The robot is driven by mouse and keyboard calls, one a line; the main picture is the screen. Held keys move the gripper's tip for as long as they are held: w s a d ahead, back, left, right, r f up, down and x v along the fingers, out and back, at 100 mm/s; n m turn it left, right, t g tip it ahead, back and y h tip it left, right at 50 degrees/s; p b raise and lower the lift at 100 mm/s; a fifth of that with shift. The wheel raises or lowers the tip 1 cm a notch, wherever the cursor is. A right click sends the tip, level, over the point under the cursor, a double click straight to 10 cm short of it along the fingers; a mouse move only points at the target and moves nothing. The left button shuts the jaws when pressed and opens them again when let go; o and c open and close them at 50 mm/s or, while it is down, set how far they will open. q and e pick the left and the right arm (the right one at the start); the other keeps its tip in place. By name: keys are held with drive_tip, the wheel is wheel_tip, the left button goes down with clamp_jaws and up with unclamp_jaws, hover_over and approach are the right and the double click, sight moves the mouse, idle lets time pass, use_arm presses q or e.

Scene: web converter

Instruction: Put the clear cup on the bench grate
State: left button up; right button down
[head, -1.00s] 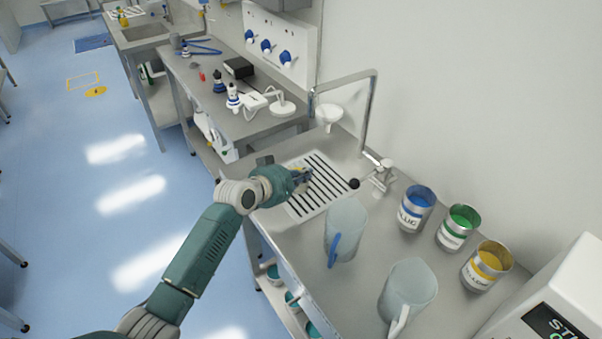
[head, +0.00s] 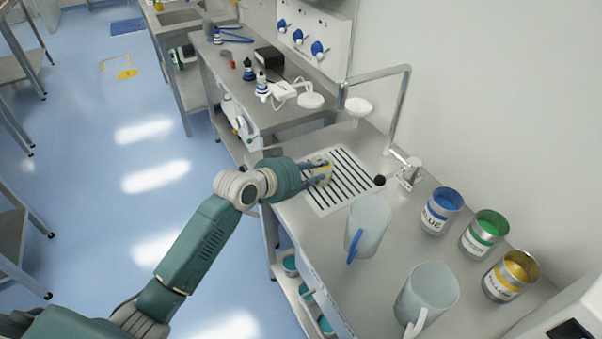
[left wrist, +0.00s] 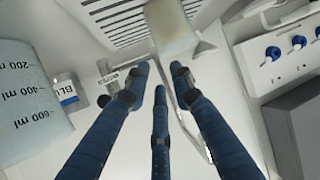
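The clear cup (head: 324,173) is small and translucent with a yellowish tint. It appears to stand upright on the left part of the bench grate (head: 350,184), a slotted metal panel set in the bench top. My left gripper (head: 313,171) is beside it, and the fingers partly hide it in the head view. In the left wrist view, the three dark blue fingers of my left gripper (left wrist: 158,76) are spread apart. The cup (left wrist: 171,27) is just beyond their tips there, with the grate slots (left wrist: 118,20) behind it. My right gripper is not in view.
A tap (head: 408,172) stands behind the grate. A jug with a blue handle (head: 369,223) and a jug with a white handle (head: 428,292) stand in front. Blue (head: 441,212), green (head: 484,235) and yellow (head: 510,276) paint cans line the wall side.

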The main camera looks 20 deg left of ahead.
use_arm(q)
drive_tip(key=v, duration=0.5)
drive_tip(key=shift+s+a+r+b, duration=0.15)
drive_tip(key=shift+s+b, duration=0.15)
drive_tip(key=shift+b, duration=0.1)
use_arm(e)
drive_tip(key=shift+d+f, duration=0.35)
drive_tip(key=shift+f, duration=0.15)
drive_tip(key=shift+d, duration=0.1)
